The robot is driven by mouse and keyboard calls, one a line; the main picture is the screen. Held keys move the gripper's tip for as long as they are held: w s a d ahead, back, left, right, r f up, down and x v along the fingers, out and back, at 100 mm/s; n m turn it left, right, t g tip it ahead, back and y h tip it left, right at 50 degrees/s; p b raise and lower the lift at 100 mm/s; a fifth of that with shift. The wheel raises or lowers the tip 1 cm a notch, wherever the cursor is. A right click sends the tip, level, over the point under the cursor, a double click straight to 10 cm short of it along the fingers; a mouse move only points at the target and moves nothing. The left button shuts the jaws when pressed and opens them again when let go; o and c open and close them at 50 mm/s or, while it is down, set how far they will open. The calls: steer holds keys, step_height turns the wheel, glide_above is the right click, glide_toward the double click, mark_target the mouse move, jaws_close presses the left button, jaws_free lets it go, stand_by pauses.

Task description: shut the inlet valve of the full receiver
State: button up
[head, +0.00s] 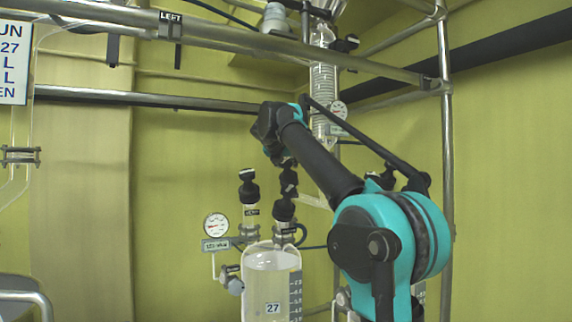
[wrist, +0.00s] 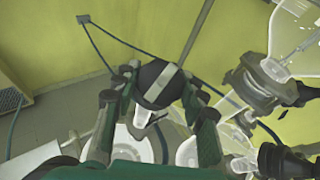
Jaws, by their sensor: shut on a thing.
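The full receiver (head: 262,268) is a clear glass vessel labelled 27, holding clear liquid, low in the middle of the head view. Two black-topped valves stand above it. The left black knob (head: 249,187) is free. My gripper (head: 287,168) reaches down to the right valve (head: 284,210). In the wrist view, the fingers of my gripper (wrist: 160,88) are shut on a round black knob (wrist: 157,72) with a pale bar across its top. I cannot read the small valve labels, so which one is the inlet is not clear from them.
A pressure gauge (head: 216,226) stands left of the receiver. A small side valve (head: 232,282) sits below it. Metal rails (head: 300,48) cross above my arm, and an upright pole (head: 445,160) stands at right. A coiled glass condenser (head: 322,85) is behind my arm.

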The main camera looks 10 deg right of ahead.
steer(key=m+g+h, duration=0.1)
steer(key=m, duration=0.2)
steer(key=m+g+h, duration=0.1)
steer(key=m+h, duration=0.1)
steer(key=m, duration=0.1)
steer(key=shift+w+a+m+h, duration=0.1)
steer(key=shift+m+h, duration=0.2)
steer(key=shift+m+g+h, duration=0.7)
steer(key=shift+m+g, duration=0.8)
steer(key=shift+m, duration=1)
steer(key=shift+m, duration=0.4)
steer(key=o, duration=1.2)
steer(key=shift+c, duration=0.2)
steer(key=shift+s+a+r, duration=0.25)
steer(key=shift+s+a, duration=0.05)
steer(key=shift+a, duration=0.05)
steer(key=s+a, duration=0.2)
steer(key=a, duration=0.1)
steer(key=s+a, duration=0.2)
steer(key=a, duration=0.1)
steer(key=s+a, duration=0.3)
steer(key=shift+s+a, duration=0.1)
steer(key=shift+a, duration=0.3)
